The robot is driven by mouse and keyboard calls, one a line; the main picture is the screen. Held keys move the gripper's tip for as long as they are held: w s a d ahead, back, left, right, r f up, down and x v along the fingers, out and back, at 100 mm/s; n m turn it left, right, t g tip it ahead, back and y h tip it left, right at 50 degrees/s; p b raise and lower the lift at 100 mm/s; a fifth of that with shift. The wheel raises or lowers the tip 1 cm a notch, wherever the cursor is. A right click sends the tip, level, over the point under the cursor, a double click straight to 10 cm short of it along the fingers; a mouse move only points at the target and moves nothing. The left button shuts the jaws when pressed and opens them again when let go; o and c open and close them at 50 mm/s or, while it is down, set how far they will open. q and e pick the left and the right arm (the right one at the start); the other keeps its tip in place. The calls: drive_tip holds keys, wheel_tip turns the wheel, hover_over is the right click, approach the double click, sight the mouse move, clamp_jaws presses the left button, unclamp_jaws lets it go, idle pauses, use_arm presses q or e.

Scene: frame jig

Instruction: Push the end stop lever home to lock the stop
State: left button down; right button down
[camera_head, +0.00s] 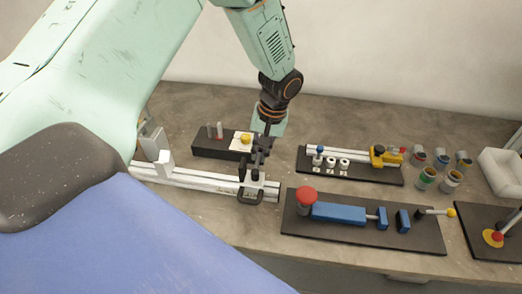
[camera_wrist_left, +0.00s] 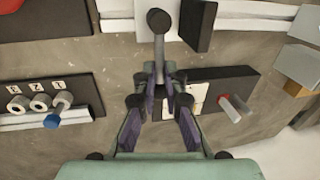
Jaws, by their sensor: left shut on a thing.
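My left gripper (camera_head: 257,158) reaches down over the right end of a white rail (camera_head: 205,180). The lever stands at the rail, beside a dark block (camera_wrist_left: 198,22). In the head view the end stop (camera_head: 262,188) sits at the rail's right end, and my gripper partly hides it and the lever. I cannot tell whether the lever is fully home. My right gripper is not in view.
A black block (camera_head: 212,146) with pins and a yellow knob stands behind the rail, close to my gripper. To the right are a board with a small rail (camera_head: 350,174), a board with a blue clamp (camera_head: 338,212), several cups (camera_head: 427,177) and a white tray (camera_head: 505,170).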

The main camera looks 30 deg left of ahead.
use_arm(q)
drive_tip(key=shift+s+f, duration=0.25)
drive_tip(key=shift+s, duration=0.1)
drive_tip(key=c, duration=1.4)
unclamp_jaws()
drive_tip(key=shift+w+d+r, duration=0.15)
drive_tip(key=shift+r, duration=0.05)
drive_tip(key=shift+w, duration=0.1)
drive_tip(key=r, duration=0.4)
drive_tip(key=d+r, duration=0.1)
drive_tip(key=r, duration=0.3)
drive_tip(key=w+d+r, duration=0.1)
drive_tip(key=r, duration=0.2)
drive_tip(key=shift+r, duration=0.4)
drive_tip(key=shift+s+f, duration=0.1)
